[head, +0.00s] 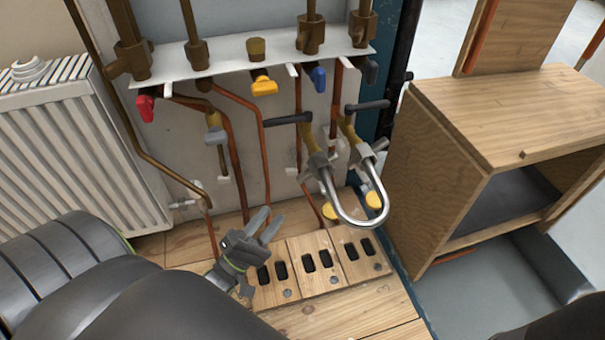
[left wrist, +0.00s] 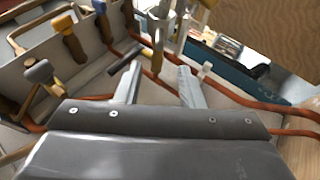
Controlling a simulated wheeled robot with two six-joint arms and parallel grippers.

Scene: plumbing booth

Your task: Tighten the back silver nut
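A silver U-shaped pipe (head: 347,217) hangs from two brass valves with black levers. A silver nut sits at each upper end: the left nut (head: 318,163) and the right nut (head: 361,153). I cannot tell for certain which is the back one. My left gripper (head: 267,224) is open and empty, low in front of the wall panel, left of and below the nuts, apart from them. In the left wrist view its two fingers (left wrist: 161,85) stand apart with nothing between, and a silver fitting (left wrist: 160,22) shows beyond them. My right gripper is not in view.
Copper pipes (head: 265,150) run down the panel behind my left gripper. Red (head: 146,107), yellow (head: 263,83) and blue (head: 318,77) handles line the white shelf. A slotted wooden base (head: 310,277) lies below. A white radiator (head: 75,140) stands left, a wooden cabinet (head: 425,180) right.

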